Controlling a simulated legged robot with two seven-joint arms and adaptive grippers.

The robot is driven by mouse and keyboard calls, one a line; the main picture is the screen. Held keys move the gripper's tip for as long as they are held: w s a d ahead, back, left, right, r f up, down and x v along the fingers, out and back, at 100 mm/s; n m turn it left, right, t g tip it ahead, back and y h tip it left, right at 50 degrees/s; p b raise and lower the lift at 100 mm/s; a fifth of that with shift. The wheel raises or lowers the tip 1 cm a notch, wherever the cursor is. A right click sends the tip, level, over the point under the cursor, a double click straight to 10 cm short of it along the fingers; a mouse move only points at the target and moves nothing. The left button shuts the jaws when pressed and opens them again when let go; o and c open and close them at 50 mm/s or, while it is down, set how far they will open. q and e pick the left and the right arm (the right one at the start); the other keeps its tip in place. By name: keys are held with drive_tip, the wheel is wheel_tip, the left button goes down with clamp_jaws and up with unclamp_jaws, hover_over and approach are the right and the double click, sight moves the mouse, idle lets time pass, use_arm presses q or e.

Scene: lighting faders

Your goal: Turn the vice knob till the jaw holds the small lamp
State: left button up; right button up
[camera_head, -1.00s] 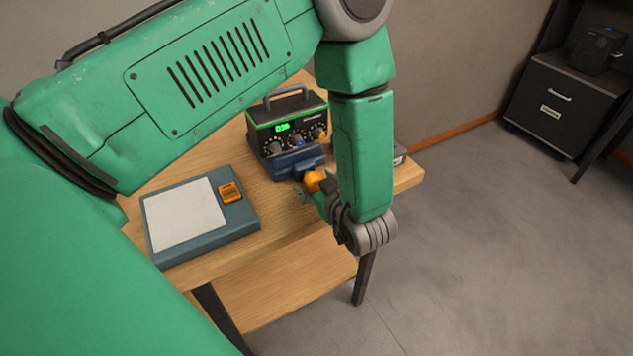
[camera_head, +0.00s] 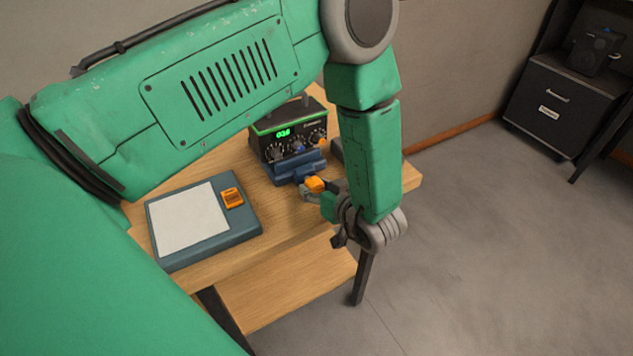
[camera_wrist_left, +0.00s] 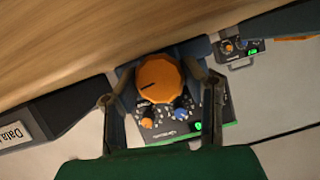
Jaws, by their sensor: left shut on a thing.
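The vice (camera_head: 296,168) is a blue block at the front of the black control box on the table. Its orange knob (camera_head: 315,184) faces the near side and also shows large in the left wrist view (camera_wrist_left: 160,80), with a dark slot on its face. My left gripper (camera_head: 310,193) is shut on the knob, one finger on each side in the left wrist view (camera_wrist_left: 160,72). I cannot make out the small lamp or the jaw's gap; the knob and my fingers cover much of the vice. My right gripper is not in view.
The black control box (camera_head: 268,135) has a green display and several dials. A blue-grey panel (camera_head: 250,222) with a white sheet (camera_head: 188,220) and an orange switch (camera_head: 232,197) lies to the left. A dark drawer cabinet (camera_head: 555,105) stands far right. The floor at right is clear.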

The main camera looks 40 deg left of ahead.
use_arm(q)
drive_tip(key=shift+w+m+g+y, duration=0.1)
drive_tip(key=shift+m+g+y, duration=0.25)
drive_tip(key=shift+m, duration=0.25)
drive_tip(key=o, duration=1.1)
drive_tip(key=shift+o, duration=0.2)
drive_tip(key=shift+d, duration=0.1)
drive_tip(key=v, duration=1.2)
drive_tip(key=shift+w, duration=0.15)
